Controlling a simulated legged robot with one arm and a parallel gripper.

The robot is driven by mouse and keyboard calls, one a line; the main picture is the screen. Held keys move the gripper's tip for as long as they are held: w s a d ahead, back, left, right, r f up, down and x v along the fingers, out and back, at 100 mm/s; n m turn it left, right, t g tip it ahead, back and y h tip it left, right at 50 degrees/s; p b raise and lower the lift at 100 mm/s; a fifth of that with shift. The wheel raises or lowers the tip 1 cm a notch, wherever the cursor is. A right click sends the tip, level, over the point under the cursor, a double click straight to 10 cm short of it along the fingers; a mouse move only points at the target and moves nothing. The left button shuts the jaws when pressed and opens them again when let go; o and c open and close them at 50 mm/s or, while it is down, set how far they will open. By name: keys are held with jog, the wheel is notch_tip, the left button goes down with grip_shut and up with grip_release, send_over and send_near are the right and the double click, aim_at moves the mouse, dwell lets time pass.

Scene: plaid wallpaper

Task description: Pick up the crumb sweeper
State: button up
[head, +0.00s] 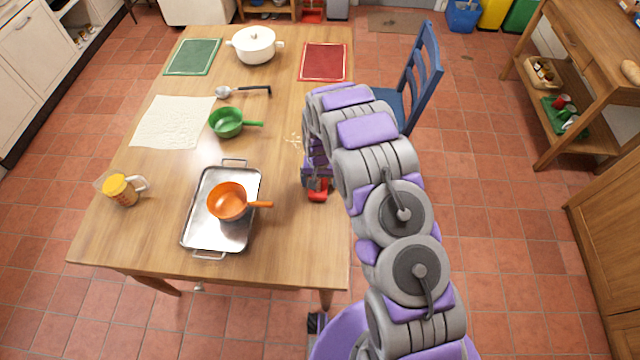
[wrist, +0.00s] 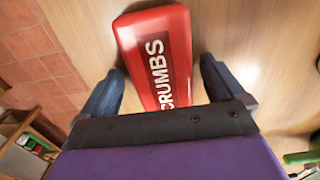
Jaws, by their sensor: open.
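The crumb sweeper (wrist: 155,50) is a red block with "CRUMBS" in white letters on a dark label. In the head view the sweeper (head: 318,192) lies on the wooden table (head: 290,250) near its right edge, partly hidden by my arm. My gripper (wrist: 158,85) is open, with one dark finger on each side of the sweeper's near end. Gaps show between the fingers and the sweeper, and its near end is hidden behind the gripper's body. In the head view my gripper (head: 312,180) is just above the sweeper, partly hidden by my arm.
Crumbs (head: 293,139) lie beyond the sweeper. A metal tray (head: 200,225) with an orange pan (head: 228,201) stands to its left. A green pan (head: 226,122), a white pot (head: 254,45) and a measuring jug (head: 121,190) are on the table. A blue chair (head: 424,75) stands at the right edge.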

aim_at(319, 181)
jog(key=shift+a+f, duration=0.15)
jog(key=shift+a, duration=0.45)
jog(key=shift+c, duration=0.3)
jog(key=shift+d, duration=0.75)
jog(key=c, duration=0.6)
jog(key=shift+a, duration=0.1)
jog(key=c, duration=0.3)
jog(key=shift+s+a, duration=0.1)
jog(key=shift+a, duration=0.3)
jog(key=shift+c, duration=0.7)
jog(key=shift+d+r, duration=0.2)
jog(key=shift+r, duration=0.2)
notch_tip(319, 181, up, 3)
jog(key=shift+s+d+r+p, duration=0.1)
jog(key=shift+d+p, duration=0.05)
jog(key=shift+p, duration=0.4)
jog(key=s+d, duration=0.2)
jog(key=s, duration=0.2)
jog(key=s+d+p, duration=0.1)
jog(key=s+d, duration=0.1)
jog(key=s, duration=0.3)
jog(key=s+d+r, duration=0.1)
jog(key=s+d, duration=0.2)
jog(key=s, duration=0.1)
jog(key=shift+s+p, duration=0.4)
